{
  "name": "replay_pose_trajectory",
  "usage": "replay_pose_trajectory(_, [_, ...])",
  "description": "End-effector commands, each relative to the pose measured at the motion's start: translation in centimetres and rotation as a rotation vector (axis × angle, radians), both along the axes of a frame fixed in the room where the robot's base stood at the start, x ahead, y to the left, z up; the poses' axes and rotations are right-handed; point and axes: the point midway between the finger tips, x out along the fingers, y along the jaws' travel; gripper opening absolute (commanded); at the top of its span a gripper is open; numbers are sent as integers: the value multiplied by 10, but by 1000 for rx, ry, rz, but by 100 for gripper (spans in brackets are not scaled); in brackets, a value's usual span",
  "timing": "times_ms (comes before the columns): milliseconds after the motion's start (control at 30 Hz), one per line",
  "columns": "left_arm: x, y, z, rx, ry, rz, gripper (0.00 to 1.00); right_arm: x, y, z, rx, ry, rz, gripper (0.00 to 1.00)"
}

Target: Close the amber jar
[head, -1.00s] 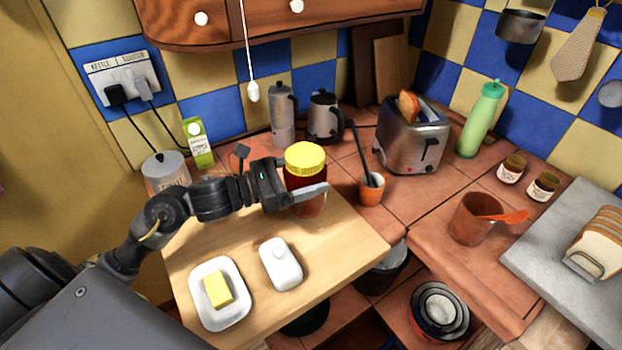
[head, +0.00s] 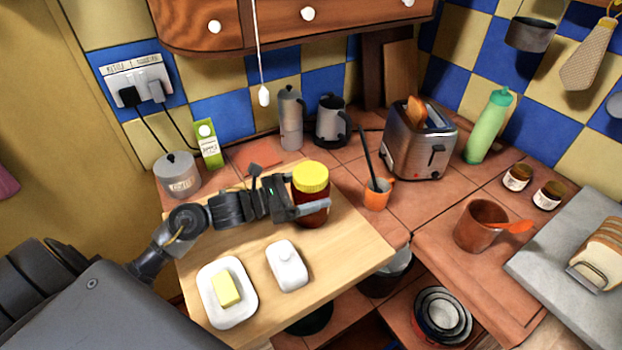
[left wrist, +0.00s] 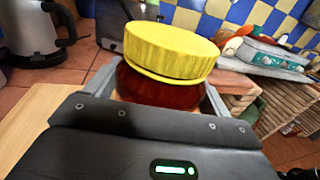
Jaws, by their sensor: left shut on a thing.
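The amber jar (head: 312,208) is a dark red-brown glass jar over the back right part of the wooden board (head: 345,258). I cannot tell whether its base touches the board. A yellow lid (head: 310,176) sits on its mouth. In the left wrist view the lid (left wrist: 170,48) looks slightly tilted, with a thin yellow rim below its edge; I cannot tell whether it is fastened. My left gripper (head: 312,208) is shut on the jar body, one finger on each side, below the lid (left wrist: 170,48). My right gripper is not in view.
A butter dish (head: 245,310) and a white lidded dish (head: 288,267) stand at the front of the board. An orange cup (head: 377,194) with a dark utensil, a toaster (head: 410,150) and a kettle (head: 331,122) stand behind and right. A grey canister (head: 177,176) is at the left.

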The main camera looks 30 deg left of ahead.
Motion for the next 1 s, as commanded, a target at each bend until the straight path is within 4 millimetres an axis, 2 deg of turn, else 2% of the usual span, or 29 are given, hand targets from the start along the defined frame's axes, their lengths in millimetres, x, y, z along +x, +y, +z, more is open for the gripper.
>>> replay_pose_trajectory(467, [0,0,-2,-2,-9,0,18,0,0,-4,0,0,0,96])
replay_pose_trajectory(500, [0,0,-4,0,-1,-1,84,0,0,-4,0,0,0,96])
replay_pose_trajectory(633, [0,0,-4,0,-1,0,100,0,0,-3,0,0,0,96])
replay_pose_trajectory(933, [0,0,1,-1,-1,0,100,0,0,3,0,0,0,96])
replay_pose_trajectory(1000, [-5,5,-4,1,0,0,100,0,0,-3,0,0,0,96])
